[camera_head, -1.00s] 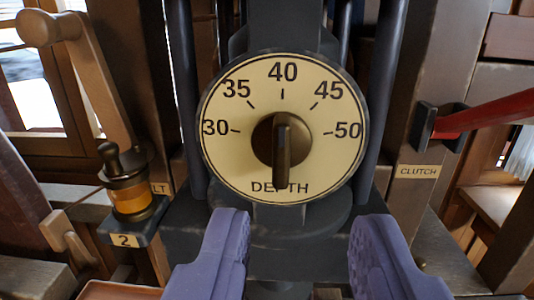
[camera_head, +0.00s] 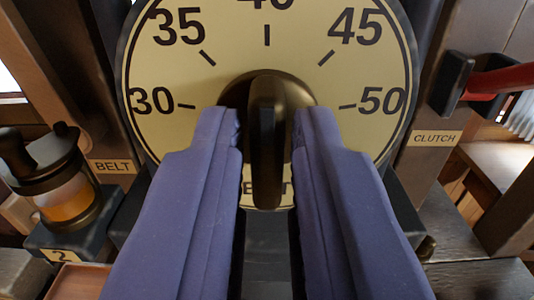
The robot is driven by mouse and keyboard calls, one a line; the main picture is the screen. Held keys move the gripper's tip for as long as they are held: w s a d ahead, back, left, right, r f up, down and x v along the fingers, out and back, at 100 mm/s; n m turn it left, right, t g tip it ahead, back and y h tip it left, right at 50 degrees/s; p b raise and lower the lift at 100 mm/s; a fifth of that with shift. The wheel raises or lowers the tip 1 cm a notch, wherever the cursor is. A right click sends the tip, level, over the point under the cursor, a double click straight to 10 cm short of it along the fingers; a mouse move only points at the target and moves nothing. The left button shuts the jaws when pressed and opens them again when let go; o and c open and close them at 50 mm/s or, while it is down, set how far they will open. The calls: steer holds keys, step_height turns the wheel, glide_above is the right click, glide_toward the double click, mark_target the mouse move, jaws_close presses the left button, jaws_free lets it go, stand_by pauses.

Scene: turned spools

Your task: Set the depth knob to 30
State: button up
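The depth knob (camera_head: 266,140) is a dark bronze knob with a raised bar grip. It sits at the centre of a round cream dial (camera_head: 160,75) marked 30, 35, 40, 45 and 50. The bar stands vertical, its long end hanging down over the DEPTH lettering, away from the numbers. My gripper (camera_head: 268,125) has two purple fingers, one on each side of the bar. A gap shows between the bar and each finger, so it is open around the bar. The fingers hide the lower left and lower right of the dial.
A red lever (camera_head: 505,85) in a dark bracket is at the right, above a CLUTCH label (camera_head: 435,138). A BELT label (camera_head: 111,167) is at the left. An amber oiler (camera_head: 65,190) with a dark cap stands at the lower left above a "2" plate.

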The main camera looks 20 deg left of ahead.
jaws_close()
steer(key=shift+n, duration=0.3)
steer(key=n+b, duration=0.2)
steer(key=n, duration=0.1)
steer(key=shift+a+f+n, duration=0.1)
steer(key=shift+n, duration=0.3)
steer(key=n+b, duration=0.2)
steer(key=n, duration=0.1)
steer(key=shift+a+n, duration=0.1)
steer(key=shift+n, duration=0.2)
steer(key=n+b, duration=0.2)
steer(key=n, duration=0.2)
steer(key=shift+f+b, duration=0.15)
steer(key=shift+b, duration=0.15)
steer(key=shift+n+b, duration=0.75)
steer(key=shift+n, duration=1.05)
